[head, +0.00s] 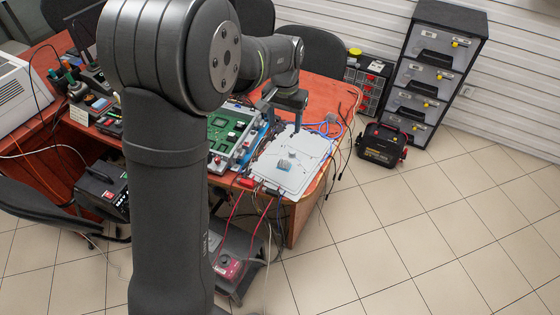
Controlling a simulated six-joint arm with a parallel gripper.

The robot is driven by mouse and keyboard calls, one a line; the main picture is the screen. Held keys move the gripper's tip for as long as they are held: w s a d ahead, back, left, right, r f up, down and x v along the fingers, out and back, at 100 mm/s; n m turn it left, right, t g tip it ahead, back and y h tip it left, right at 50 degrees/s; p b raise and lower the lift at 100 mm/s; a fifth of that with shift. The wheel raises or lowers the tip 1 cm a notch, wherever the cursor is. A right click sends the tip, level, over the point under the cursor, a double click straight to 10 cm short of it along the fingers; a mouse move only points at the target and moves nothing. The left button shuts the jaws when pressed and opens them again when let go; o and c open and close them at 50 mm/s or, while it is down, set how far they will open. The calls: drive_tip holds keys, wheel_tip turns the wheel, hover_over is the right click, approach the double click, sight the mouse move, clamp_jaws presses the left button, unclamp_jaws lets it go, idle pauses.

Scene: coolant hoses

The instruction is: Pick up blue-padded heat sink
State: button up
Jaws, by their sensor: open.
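A small grey-blue block (286,163), which looks like the heat sink, sits on a white plate (303,148) at the right end of the red table. A blue pad on it is too small to make out clearly. My gripper (283,122) hangs over the far part of the white plate, beyond the block in the picture. Its two fingers are spread, with nothing visible between them. It is apart from the block.
A green circuit board (229,132) lies left of the plate, partly behind my arm. Blue cables (329,126) and dark leads lie around the plate. Red leads (262,218) hang off the table's front edge. The plate's surface around the block is mostly clear.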

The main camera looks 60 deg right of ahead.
hover_over(284, 162)
drive_tip(key=f, duration=1.2)
drive_tip(key=shift+s+a+f, duration=0.1)
drive_tip(key=shift+s+f, duration=0.1)
drive_tip(key=shift+s, duration=0.2)
drive_tip(key=shift+w+f, duration=0.2)
drive_tip(key=shift+f, duration=1.2)
drive_tip(key=shift+w+f, duration=0.15)
drive_tip(key=shift+f, duration=1.2)
drive_tip(key=c, duration=1.1)
drive_tip(key=shift+o, duration=0.2)
drive_tip(key=shift+r, duration=0.1)
drive_tip(key=r, duration=0.4)
drive_tip(key=shift+d+r, duration=0.1)
drive_tip(key=shift+d, duration=0.1)
drive_tip(key=s+a+r, duration=0.4)
drive_tip(key=s+r, duration=0.2)
drive_tip(key=s, duration=0.5)
drive_tip(key=shift+r, duration=0.3)
drive_tip(key=shift+d, duration=0.1)
